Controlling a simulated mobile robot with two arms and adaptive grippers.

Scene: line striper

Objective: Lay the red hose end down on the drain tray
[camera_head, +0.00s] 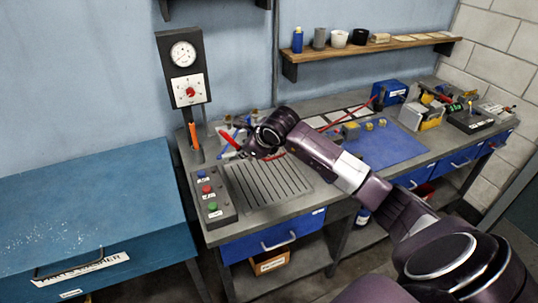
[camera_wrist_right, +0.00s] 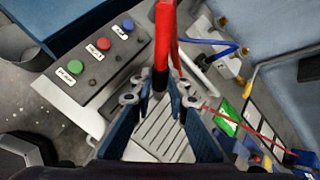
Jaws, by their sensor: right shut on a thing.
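In the wrist view the right gripper (camera_wrist_right: 160,98) is shut on the red hose end (camera_wrist_right: 163,40), a red tube with a dark tip between the fingers. In the head view the red hose end (camera_head: 229,141) shows beside the gripper, partly hidden by it. The drain tray's slats (camera_wrist_right: 158,138) show below the fingers, apart from the hose as far as I can see. My left gripper is in neither view.
A button panel (camera_head: 212,196) stands left of the tray, and a gauge post (camera_head: 183,70) behind it. Blue hose and brass fittings (camera_wrist_right: 238,50) lie behind the tray. A blue mat (camera_head: 385,145) is to the right. A blue box (camera_head: 390,92) stands farther back.

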